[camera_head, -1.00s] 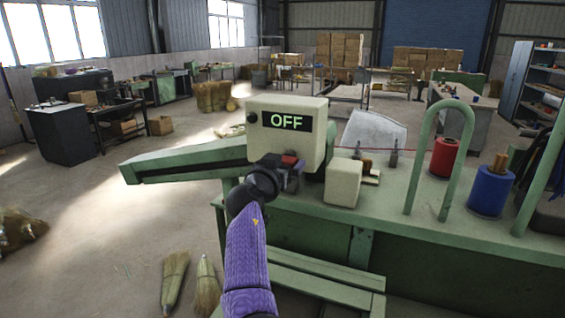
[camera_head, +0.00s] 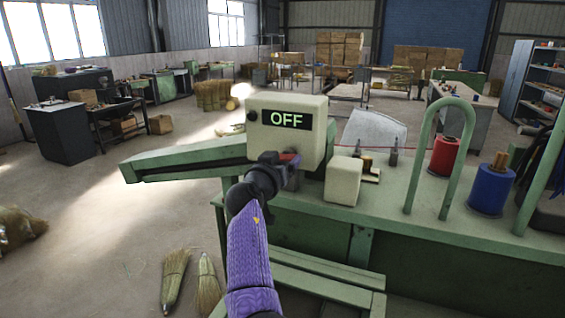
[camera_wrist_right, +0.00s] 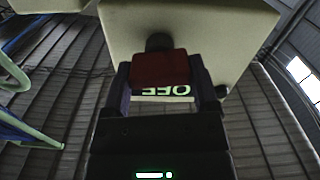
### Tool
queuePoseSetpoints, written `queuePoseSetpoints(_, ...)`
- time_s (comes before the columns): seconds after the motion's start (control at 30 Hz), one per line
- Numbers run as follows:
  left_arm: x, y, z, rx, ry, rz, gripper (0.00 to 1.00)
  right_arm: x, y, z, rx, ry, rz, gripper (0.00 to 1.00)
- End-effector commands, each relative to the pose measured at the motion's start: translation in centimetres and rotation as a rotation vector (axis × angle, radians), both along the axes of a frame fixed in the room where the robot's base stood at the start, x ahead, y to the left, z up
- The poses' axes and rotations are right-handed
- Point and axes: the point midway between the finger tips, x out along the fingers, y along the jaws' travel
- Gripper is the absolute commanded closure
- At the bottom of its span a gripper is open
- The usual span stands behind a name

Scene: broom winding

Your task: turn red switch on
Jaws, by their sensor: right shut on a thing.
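The cream control box (camera_head: 312,140) stands on the green machine and its black display (camera_head: 286,120) reads OFF. The red switch (camera_head: 293,159) is at the lower front of the box, mostly hidden behind my right gripper (camera_head: 285,168) in the head view. In the right wrist view the red switch (camera_wrist_right: 159,68) sits between the two dark fingers of my right gripper (camera_wrist_right: 163,90), which is shut on it. The display (camera_wrist_right: 168,90) shows upside down behind the switch. My left gripper is not in view.
The green machine (camera_head: 420,245) fills the right, with a smaller cream box (camera_head: 343,181), a red spool (camera_head: 444,158), a blue spool (camera_head: 491,190) and green hoops on top. Two brooms (camera_head: 175,280) lie on the floor at the lower left. The floor at left is mostly clear.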

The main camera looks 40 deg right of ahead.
Motion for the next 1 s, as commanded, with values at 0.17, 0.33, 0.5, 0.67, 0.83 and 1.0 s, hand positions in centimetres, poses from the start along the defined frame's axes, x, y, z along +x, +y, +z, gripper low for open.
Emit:
queuePoseSetpoints(0.17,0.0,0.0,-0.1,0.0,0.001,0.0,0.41,0.0,0.0,-0.1,-0.072,0.138,0.0,0.82)
queuePoseSetpoints(0.33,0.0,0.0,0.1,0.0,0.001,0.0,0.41,0.0,0.0,0.0,-0.146,0.282,0.0,0.82)
queuePoseSetpoints(0.5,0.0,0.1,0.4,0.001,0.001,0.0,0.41,0.1,0.0,0.0,-0.222,0.428,0.0,0.82)
queuePoseSetpoints(0.67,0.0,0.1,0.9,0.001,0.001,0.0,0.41,0.1,0.0,0.0,-0.291,0.563,0.0,0.82)
queuePoseSetpoints(0.83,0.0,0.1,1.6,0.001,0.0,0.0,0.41,0.1,0.0,0.1,-0.367,0.707,0.0,0.82)
queuePoseSetpoints(1.0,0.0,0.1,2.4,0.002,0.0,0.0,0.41,0.1,0.0,0.0,-0.438,0.849,0.001,0.82)
